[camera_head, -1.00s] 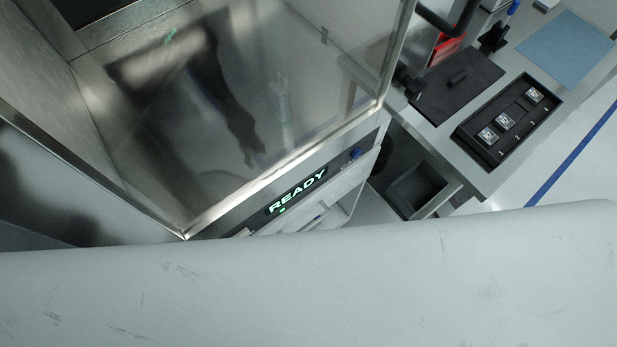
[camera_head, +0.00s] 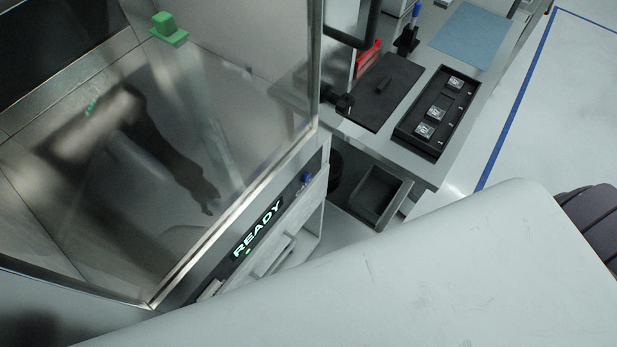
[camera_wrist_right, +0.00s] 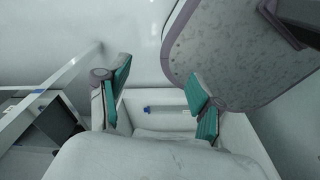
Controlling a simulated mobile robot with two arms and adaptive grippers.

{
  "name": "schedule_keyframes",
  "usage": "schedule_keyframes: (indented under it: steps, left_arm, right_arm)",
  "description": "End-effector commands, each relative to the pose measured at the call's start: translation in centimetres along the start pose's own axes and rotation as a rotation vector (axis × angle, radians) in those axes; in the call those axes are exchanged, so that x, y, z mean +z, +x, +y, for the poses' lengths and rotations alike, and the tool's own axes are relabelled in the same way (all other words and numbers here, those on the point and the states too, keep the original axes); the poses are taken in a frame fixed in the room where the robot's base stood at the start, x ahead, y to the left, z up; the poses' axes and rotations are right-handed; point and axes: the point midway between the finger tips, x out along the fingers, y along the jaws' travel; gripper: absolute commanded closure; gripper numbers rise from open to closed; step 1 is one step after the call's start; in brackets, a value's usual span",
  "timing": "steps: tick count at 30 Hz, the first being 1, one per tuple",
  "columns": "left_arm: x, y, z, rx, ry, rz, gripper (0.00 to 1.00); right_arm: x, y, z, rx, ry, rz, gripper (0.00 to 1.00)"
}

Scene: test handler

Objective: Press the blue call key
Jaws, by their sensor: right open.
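The blue call key (camera_head: 306,178) is a small blue button on the metal front panel of the handler. It sits up and right of the lit READY display (camera_head: 257,229) in the head view. My right gripper (camera_wrist_right: 160,94) is open in the right wrist view, its two green-padded fingers wide apart with nothing between the pads. A small blue item (camera_wrist_right: 147,110) shows beyond the fingers; I cannot tell what it is. In the head view neither gripper's fingers show, and a large white arm surface fills the lower part, below the panel. My left gripper is not in view.
A glass-walled chamber (camera_head: 224,143) with a green part (camera_head: 168,28) stands above the panel. To the right, a bench holds a black tray (camera_head: 437,112) with several chips, a dark mat (camera_head: 376,92) and a blue mat (camera_head: 471,34). A dark open bin (camera_head: 376,196) sits below.

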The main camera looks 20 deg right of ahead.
Motion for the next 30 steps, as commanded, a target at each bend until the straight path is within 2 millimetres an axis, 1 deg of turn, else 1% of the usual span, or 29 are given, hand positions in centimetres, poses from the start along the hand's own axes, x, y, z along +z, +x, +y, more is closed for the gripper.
schedule_keyframes:
  steps: [1,8,9,11,30]
  left_arm:
    - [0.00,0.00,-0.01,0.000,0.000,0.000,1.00]
    - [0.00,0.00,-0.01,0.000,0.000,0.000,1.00]
    - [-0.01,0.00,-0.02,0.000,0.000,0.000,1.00]
    - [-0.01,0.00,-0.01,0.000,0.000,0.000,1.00]
    - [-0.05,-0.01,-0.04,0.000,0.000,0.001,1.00]
  right_arm:
    - [-0.02,0.00,0.03,0.000,0.000,0.000,0.46]
    - [-0.02,0.00,0.05,0.001,0.000,0.000,0.84]
    - [-0.03,0.00,0.05,0.001,0.000,0.000,0.91]
    - [-0.03,0.00,0.05,0.001,0.000,0.000,1.00]
    - [-0.03,0.00,0.05,0.001,0.000,0.000,1.00]
